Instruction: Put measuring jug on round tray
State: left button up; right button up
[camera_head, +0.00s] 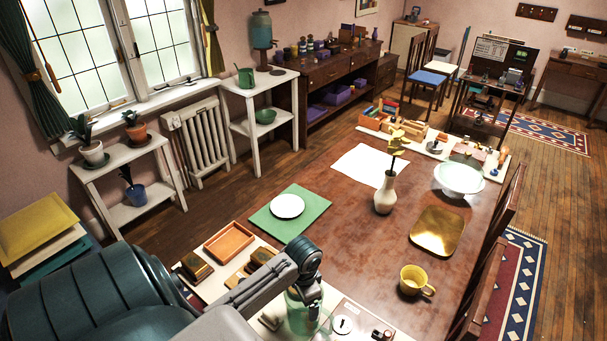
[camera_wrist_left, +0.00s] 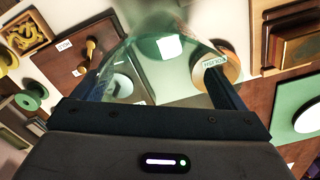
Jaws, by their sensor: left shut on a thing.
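My left gripper (camera_head: 314,292) is at the near end of the long table, shut on a clear, green-tinted glass vessel (camera_head: 303,318), which I take to be the measuring jug. In the left wrist view the see-through jug (camera_wrist_left: 150,60) fills the space between the two dark fingers of the left gripper (camera_wrist_left: 150,84). Its lower part is hard to make out. A flat white round piece (camera_head: 287,206), possibly the round tray, lies on a green mat (camera_head: 262,224) beyond the gripper, to its left. It also shows at the right edge of the left wrist view (camera_wrist_left: 309,117). My right gripper is not in view.
A white vase with a plant (camera_head: 385,198), a gold tray (camera_head: 437,232), a yellow mug (camera_head: 414,281) and a white footed dish (camera_head: 459,180) stand on the table. An orange box (camera_head: 229,242) and small boxes lie left of the gripper. The table's middle is largely clear.

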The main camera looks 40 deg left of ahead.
pick_arm(q)
jog(key=o, duration=1.4)
jog(key=shift+f, duration=0.1)
